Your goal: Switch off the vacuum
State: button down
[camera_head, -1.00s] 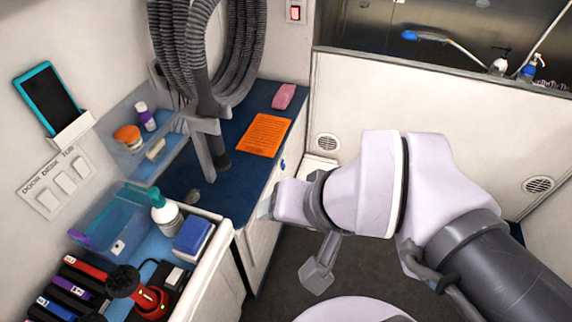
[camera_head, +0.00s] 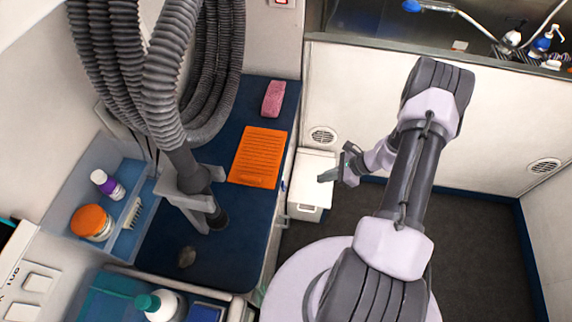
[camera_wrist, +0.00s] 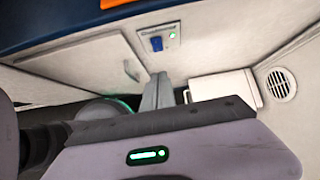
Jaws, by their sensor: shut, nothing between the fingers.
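A small panel (camera_wrist: 159,40) is set in the pale cabinet front below the blue counter edge in the wrist view. It carries a blue switch (camera_wrist: 156,44) and a lit green lamp (camera_wrist: 172,35); its label is too small to read. The grey vacuum hose (camera_head: 165,85) hangs in loops above the blue counter, its end in a bracket. My gripper (camera_head: 326,177) is shut and empty, pointing left towards the cabinet front, apart from it. In the wrist view its fingers (camera_wrist: 160,88) lie below the panel.
A white bin-like box (camera_head: 309,190) stands beside the cabinet, close to my gripper. An orange mat (camera_head: 258,157) and a pink block (camera_head: 273,99) lie on the blue counter (camera_head: 230,240). A red switch (camera_head: 284,2) is on the back wall. Dark floor (camera_head: 480,220) to the right is clear.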

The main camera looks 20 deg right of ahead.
aim_at(284, 186)
jog(key=a+r+b+x, duration=0.1)
jog(key=b+x, duration=0.3)
jog(key=x, duration=0.9)
jog(key=shift+w+a, duration=0.3)
jog(key=shift+w, duration=0.05)
